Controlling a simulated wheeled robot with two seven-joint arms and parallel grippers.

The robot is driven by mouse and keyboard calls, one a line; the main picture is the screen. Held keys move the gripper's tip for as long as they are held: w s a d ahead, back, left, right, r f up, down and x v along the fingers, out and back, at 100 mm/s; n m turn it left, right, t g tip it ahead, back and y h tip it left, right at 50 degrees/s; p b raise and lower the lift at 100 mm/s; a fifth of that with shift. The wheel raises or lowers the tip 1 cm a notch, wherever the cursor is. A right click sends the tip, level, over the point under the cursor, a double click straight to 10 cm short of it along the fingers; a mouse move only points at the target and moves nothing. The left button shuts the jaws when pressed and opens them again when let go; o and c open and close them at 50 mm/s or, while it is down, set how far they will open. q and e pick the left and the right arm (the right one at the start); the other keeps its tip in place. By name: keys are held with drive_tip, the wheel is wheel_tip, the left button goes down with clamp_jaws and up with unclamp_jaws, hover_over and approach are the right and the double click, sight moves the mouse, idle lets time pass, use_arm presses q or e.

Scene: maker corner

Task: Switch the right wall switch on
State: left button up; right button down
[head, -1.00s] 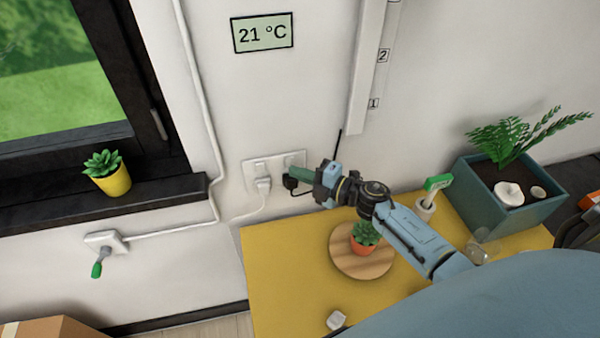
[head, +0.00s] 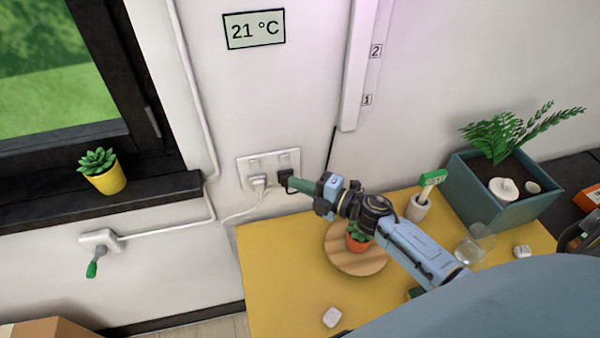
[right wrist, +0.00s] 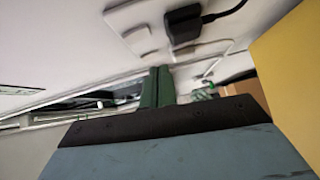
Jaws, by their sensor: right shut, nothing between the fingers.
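A white wall plate (head: 243,178) carries two small rockers above two sockets. The right wall switch (head: 284,158) sits above a black plug (head: 284,177); the left switch (head: 254,163) sits above a white plug (head: 258,181). Their tilt is too small to tell. My right gripper (head: 294,184) has its green fingers shut and empty, just right of the black plug and apparently in front of the wall. In the right wrist view the shut fingers (right wrist: 158,86) show below the plate (right wrist: 130,18) and black plug (right wrist: 183,26). My left gripper is not in view.
A yellow table (head: 275,290) below holds a round wooden board (head: 355,262) with a small potted plant, partly behind my right arm. A teal planter (head: 500,213) stands right. A white vertical strip (head: 357,70) hangs above.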

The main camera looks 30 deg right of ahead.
drive_tip(key=b+v, duration=0.1)
drive_tip(key=v, duration=0.8)
drive_tip(key=shift+d+f+b, duration=0.3)
drive_tip(key=shift+f+b, duration=0.05)
drive_tip(key=shift+f, duration=0.3)
drive_tip(key=shift+s, duration=0.15)
